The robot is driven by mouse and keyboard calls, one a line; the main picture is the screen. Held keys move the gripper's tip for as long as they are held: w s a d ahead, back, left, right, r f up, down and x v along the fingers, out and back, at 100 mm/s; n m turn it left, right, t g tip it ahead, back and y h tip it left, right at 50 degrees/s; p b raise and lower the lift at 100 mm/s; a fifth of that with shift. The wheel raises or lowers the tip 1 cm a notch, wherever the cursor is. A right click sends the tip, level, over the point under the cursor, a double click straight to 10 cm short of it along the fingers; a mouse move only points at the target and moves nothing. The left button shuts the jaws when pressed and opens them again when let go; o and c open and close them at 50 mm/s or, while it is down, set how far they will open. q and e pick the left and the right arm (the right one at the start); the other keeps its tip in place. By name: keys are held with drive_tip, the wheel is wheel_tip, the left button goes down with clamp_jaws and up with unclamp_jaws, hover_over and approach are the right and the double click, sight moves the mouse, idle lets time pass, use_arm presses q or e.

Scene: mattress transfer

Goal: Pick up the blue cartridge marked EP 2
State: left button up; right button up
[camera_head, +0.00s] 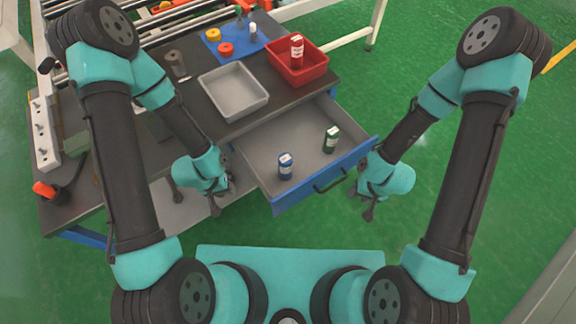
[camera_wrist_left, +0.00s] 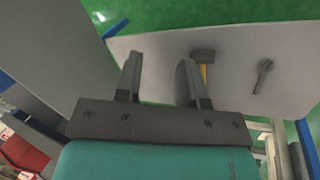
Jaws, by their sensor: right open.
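A blue cartridge (camera_head: 285,167) with a white label stands upright in the open drawer (camera_head: 262,150), near its front left. The label's writing is too small to read. A green cartridge (camera_head: 331,139) stands upright further back and right in the same drawer. My left gripper (camera_head: 218,203) is outside the drawer to its left. In the left wrist view its two fingers (camera_wrist_left: 160,75) are apart with nothing between them. My right gripper (camera_head: 361,202) is outside the drawer to its right, open and away from both cartridges.
A grey tray (camera_head: 234,112) and a red bin (camera_head: 318,72) holding a red cartridge (camera_head: 297,50) stand on the tabletop. A blue mat (camera_head: 211,37) carries small red and yellow parts. The left wrist view shows a hammer (camera_wrist_left: 203,58) and a wrench (camera_wrist_left: 263,75) on a pale shelf.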

use_arm(q)
drive_tip(key=shift+o, duration=0.2)
drive_tip(key=o, duration=0.8)
drive_tip(key=shift+c, duration=0.2)
